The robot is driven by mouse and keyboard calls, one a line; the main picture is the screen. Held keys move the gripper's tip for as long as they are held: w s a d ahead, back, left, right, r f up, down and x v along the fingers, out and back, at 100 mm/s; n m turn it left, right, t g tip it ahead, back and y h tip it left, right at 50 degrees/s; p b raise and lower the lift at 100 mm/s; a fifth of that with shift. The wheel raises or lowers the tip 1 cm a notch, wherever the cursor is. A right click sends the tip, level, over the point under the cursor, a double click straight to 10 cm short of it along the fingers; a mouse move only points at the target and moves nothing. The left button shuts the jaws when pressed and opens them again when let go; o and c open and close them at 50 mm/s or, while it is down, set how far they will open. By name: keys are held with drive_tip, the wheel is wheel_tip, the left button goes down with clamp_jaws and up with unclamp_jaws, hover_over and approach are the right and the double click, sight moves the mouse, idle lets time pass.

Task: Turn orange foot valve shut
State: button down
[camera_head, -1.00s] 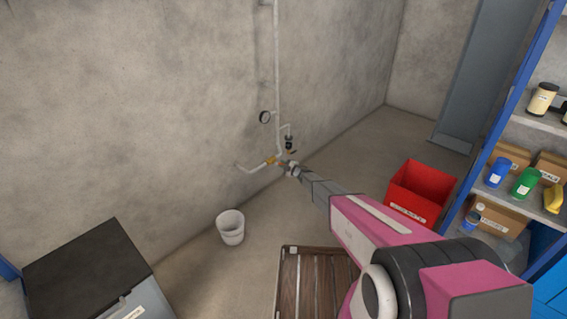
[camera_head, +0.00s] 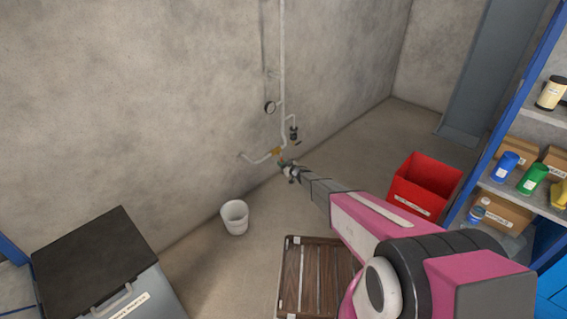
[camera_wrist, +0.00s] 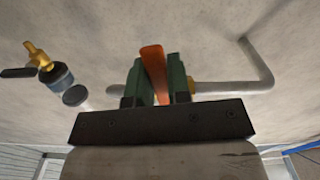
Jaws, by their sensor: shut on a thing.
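The orange foot valve handle (camera_wrist: 154,70) stands between the two green-padded fingers of my gripper (camera_wrist: 155,85) in the wrist view. The fingers are shut on it. In the head view my gripper (camera_head: 286,166) reaches to the valve's brass body (camera_head: 276,151) on the low pipe by the wall. The handle itself is mostly hidden by my gripper in the head view. A bit of brass (camera_wrist: 193,86) shows beside the right finger in the wrist view.
A second valve with a dark lever (camera_wrist: 20,72) is to the left in the wrist view. A white bucket (camera_head: 235,217), slatted wooden platform (camera_head: 306,275) and red bin (camera_head: 428,185) stand on the floor.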

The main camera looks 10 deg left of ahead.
drive_tip(key=shift+s+a+f+m, duration=0.1)
drive_tip(key=shift+s+a+m, duration=0.15)
drive_tip(key=shift+s+m, duration=0.45)
drive_tip(key=shift+w+m, duration=0.15)
drive_tip(key=shift+m, duration=0.15)
drive_tip(key=c, duration=1.1)
unclamp_jaws()
drive_tip(key=shift+o, duration=0.2)
drive_tip(key=v, duration=1)
drive_tip(key=shift+s+d, duration=0.25)
